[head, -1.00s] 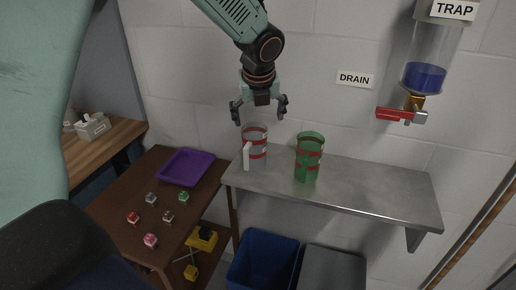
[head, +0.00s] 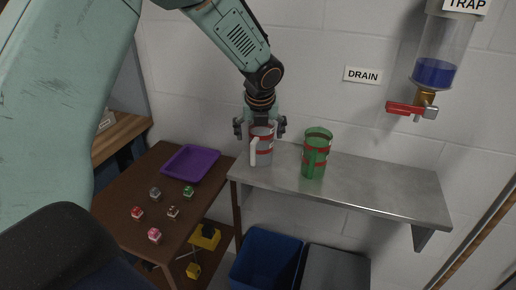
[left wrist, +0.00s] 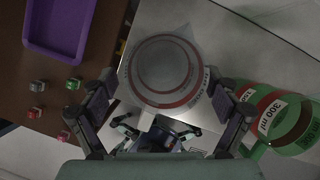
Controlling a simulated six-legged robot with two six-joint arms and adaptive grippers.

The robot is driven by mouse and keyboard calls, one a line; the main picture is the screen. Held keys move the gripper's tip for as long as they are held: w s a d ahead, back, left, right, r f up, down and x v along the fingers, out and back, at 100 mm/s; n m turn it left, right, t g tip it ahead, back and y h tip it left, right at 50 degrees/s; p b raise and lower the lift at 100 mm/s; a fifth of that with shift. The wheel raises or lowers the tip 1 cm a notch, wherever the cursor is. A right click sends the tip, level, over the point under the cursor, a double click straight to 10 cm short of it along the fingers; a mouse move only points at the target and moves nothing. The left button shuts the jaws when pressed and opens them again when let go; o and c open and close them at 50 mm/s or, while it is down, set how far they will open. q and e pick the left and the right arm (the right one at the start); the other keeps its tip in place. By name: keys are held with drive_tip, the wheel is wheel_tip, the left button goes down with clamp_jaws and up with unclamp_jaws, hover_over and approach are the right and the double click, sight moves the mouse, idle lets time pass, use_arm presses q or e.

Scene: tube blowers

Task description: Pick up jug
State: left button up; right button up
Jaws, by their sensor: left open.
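A clear jug (head: 262,150) with red bands and a whitish handle stands upright near the left end of the metal shelf (head: 390,195). A green jug (head: 316,155) with red bands stands to its right. My left gripper (head: 260,130) is open and pointing down, its fingers on either side of the clear jug's upper part. In the left wrist view the clear jug's round rim (left wrist: 165,70) lies ahead of and between the open fingers. There the green jug (left wrist: 285,120), marked 300 ml, is beside the right finger. My right gripper is not in view.
A purple tray (head: 190,163) and several small coloured cubes (head: 173,212) are on the brown table at left. A blue bin (head: 265,262) and a grey bin (head: 335,272) stand below the shelf. A trap with blue liquid (head: 435,74) and a red-handled valve (head: 410,108) hang at upper right.

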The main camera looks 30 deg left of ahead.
use_arm(q)
drive_tip(key=shift+w+d, duration=0.25)
drive_tip(key=shift+w, duration=0.1)
drive_tip(key=shift+c, duration=0.7)
drive_tip(key=shift+f, duration=0.1)
drive_tip(key=shift+c, duration=0.8)
drive_tip(key=shift+s+a, duration=0.2)
drive_tip(key=shift+s, duration=0.05)
drive_tip(key=c, duration=0.4)
drive_tip(key=shift+w+d, duration=0.2)
drive_tip(key=c, duration=0.6)
drive_tip(key=shift+o, duration=0.2)
drive_tip(key=shift+s, duration=0.1)
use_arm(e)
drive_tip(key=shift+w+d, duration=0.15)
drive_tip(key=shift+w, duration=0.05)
use_arm(q)
drive_tip(key=shift+a, duration=0.15)
